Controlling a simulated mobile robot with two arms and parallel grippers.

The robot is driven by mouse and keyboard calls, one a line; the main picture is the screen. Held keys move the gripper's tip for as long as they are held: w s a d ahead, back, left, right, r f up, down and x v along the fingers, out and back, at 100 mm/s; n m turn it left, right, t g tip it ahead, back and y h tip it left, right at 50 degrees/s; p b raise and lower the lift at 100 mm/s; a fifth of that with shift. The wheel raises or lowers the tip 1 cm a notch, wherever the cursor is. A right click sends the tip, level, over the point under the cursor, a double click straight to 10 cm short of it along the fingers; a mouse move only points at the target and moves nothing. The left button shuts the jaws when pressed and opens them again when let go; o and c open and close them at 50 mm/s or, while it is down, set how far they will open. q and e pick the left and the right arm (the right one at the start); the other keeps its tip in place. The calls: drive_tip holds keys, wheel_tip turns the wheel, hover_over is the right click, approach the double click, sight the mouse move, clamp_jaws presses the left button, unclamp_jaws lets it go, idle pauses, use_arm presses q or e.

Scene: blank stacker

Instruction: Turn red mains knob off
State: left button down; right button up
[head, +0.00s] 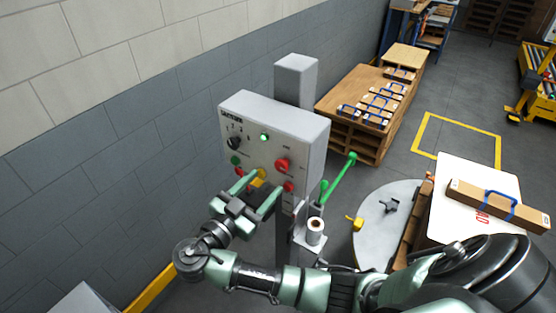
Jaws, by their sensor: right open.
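The grey control box (308,142) is fixed to a grey post in front of the wall. A lit green lamp (264,137), a black selector knob (234,143) and a green button (236,160) are on the same panel. My right gripper (257,186) is open at the lower part of the panel, its two green fingers spread below and left of the red knob. Whether the fingers touch the panel I cannot tell. My left gripper is out of view.
A red button (289,187) is close to the right finger. A green lever (340,178) and a small shelf with a white roll (314,230) are right of the post. A round grey plate (372,232) and a wooden bench with boxes (345,103) stand further right.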

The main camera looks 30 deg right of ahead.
sight(280, 168)
drive_tip(key=p+x, duration=0.3)
drive_tip(key=x, duration=0.3)
drive_tip(key=shift+d+r, duration=0.1)
drive_tip(key=shift+d, duration=0.2)
drive_tip(key=shift+w+d, duration=0.25)
drive_tip(key=shift+d, duration=0.1)
drive_tip(key=shift+f, duration=0.2)
